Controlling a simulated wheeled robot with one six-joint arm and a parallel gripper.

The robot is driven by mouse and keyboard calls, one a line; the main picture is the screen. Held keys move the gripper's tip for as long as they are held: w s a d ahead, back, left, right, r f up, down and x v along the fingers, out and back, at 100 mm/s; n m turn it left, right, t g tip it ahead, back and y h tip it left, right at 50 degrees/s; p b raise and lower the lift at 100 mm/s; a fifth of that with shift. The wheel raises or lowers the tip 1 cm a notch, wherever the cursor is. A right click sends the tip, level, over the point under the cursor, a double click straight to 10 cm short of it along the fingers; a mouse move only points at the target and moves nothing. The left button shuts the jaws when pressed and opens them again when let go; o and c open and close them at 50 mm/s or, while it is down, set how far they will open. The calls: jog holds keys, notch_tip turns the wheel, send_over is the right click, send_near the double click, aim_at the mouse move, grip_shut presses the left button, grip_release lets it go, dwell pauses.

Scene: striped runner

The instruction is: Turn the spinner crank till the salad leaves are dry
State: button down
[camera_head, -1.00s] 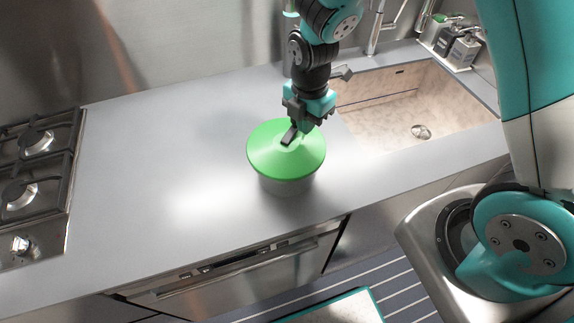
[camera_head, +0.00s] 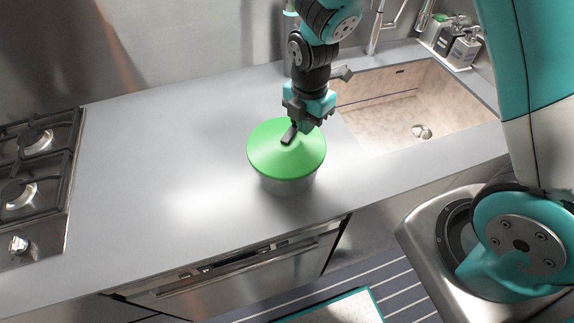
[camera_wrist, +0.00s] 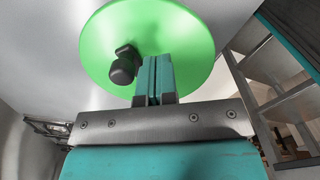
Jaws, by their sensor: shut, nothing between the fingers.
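The salad spinner stands upright on the grey counter, with a wide green lid (camera_head: 275,158) over a pale bowl (camera_head: 287,186). The salad leaves are hidden under the lid. In the wrist view the lid (camera_wrist: 185,30) carries a dark crank with a knob (camera_wrist: 123,68), just left of my fingers. My gripper (camera_head: 291,128) is over the back of the lid, pointing down, its two fingers shut together and empty. In the wrist view my gripper (camera_wrist: 153,75) is beside the knob; I cannot tell whether it touches it.
A gas hob (camera_head: 35,165) is at the far left. The counter between hob and spinner is clear.

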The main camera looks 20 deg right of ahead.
jog(key=shift+f+b, duration=0.7)
jog(key=shift+f, duration=0.3)
jog(key=shift+r+p, duration=0.65)
jog(key=shift+r, duration=0.1)
jog(key=shift+w, duration=0.1)
dwell(0.4)
